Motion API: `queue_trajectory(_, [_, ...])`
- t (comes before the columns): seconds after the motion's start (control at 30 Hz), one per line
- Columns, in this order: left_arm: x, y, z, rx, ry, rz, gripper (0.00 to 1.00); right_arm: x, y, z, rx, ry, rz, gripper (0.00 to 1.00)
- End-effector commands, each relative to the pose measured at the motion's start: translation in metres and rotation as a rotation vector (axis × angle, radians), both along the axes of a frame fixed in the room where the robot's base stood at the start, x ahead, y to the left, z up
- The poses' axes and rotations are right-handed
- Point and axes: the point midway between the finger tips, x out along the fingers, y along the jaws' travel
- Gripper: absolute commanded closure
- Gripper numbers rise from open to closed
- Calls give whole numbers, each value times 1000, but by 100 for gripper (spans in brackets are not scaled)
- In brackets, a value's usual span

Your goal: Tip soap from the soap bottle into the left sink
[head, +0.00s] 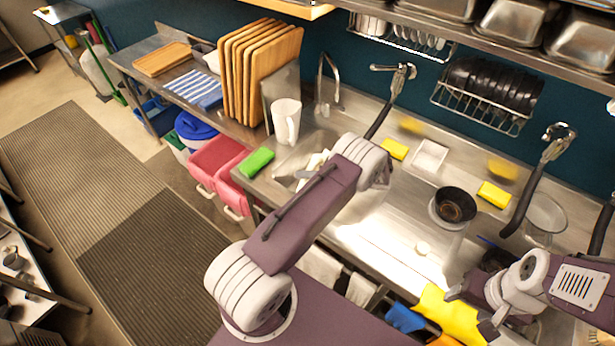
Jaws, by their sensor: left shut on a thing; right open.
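My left arm reaches over the left part of the sink counter, and its forearm folds behind the upper arm. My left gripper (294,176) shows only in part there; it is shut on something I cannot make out. A whitish shape (317,163) shows beside it. The left sink (318,140) is mostly covered by my arm. A white jug-like container (287,121) with a handle is upright just behind the gripper; I cannot tell whether it is the soap bottle. My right gripper (470,309) is open, at the lower right by yellow gloves.
A green sponge (257,162) lies at the counter's left edge. Wooden boards (262,65) stand behind it. Yellow sponges (394,149), a white dish (430,155) and a dark bowl (455,206) are on the right. Spray taps (392,95) rise at the back. Yellow gloves (450,312) hang in front.

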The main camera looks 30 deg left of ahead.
Motion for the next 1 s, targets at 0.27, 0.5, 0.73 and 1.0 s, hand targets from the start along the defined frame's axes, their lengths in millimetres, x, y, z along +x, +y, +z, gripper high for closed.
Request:
queue_trajectory(0.27, [-1,0,1,6,275,1,100,0,0,-33,0,0,0,41])
queue_trajectory(0.5, [-1,0,8,7,378,-1,100,0,0,-40,0,0,0,41])
queue_trajectory(0.73, [-1,0,9,7,387,-1,100,0,0,-39,0,0,0,41])
queue_trajectory(1.0, [-1,0,9,8,386,-2,100,0,0,-39,0,0,0,41])
